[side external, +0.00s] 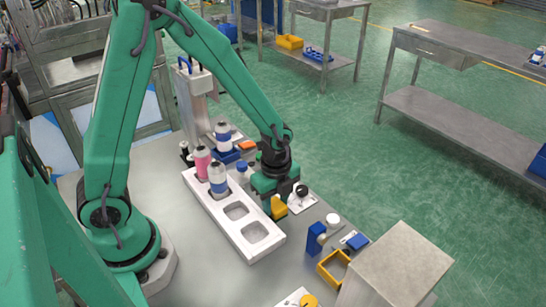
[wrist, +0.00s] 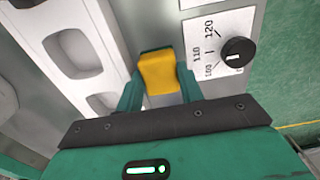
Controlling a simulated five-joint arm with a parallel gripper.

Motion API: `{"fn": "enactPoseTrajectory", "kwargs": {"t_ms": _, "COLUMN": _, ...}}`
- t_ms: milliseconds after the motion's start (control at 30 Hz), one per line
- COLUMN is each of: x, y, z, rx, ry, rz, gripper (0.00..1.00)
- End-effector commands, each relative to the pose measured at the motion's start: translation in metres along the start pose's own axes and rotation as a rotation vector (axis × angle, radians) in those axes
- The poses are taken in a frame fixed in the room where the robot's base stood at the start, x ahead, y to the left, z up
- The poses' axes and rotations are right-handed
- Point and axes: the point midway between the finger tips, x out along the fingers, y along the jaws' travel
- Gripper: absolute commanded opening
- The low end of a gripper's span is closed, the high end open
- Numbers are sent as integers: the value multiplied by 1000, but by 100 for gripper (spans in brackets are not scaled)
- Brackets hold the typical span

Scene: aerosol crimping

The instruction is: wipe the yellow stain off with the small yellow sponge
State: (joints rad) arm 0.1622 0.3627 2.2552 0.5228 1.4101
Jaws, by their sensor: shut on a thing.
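The small yellow sponge (wrist: 158,72) sits between the two green fingers of my gripper (wrist: 158,85) in the wrist view. In the side external view the sponge (side external: 279,207) shows below my gripper (side external: 274,193), low over the grey table between the white tray and the dial plate. My gripper is shut on it. I cannot tell whether the sponge touches the table. No yellow stain shows in either view; the sponge and my gripper hide part of the table there.
A white tray (side external: 262,254) with square pockets lies left of my gripper, holding pink and white-blue bottles (side external: 217,178). A dial plate (wrist: 218,48) with a black knob lies close on the right. A blue block (side external: 316,238), yellow bin (side external: 331,265) and grey box (side external: 400,250) stand nearer the camera.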

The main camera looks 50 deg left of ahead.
Motion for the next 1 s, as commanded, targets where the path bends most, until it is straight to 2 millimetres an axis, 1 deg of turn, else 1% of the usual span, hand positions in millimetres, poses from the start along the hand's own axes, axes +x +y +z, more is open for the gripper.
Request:
{"fn": "enactPoseTrajectory", "kwargs": {"t_ms": 33, "x": 2, "y": 0, "z": 2, "rx": -2, "ry": 0, "rz": -1, "gripper": 19}}
{"fn": "enactPoseTrajectory", "kwargs": {"t_ms": 500, "x": 0, "y": 1, "z": 28, "rx": -5, "ry": 0, "rz": 2, "gripper": 19}}
{"fn": "enactPoseTrajectory", "kwargs": {"t_ms": 867, "x": -1, "y": 0, "z": 32, "rx": -3, "ry": 0, "rz": 0, "gripper": 19}}
{"fn": "enactPoseTrajectory", "kwargs": {"t_ms": 1000, "x": 0, "y": 0, "z": 37, "rx": -3, "ry": 0, "rz": 0, "gripper": 19}}
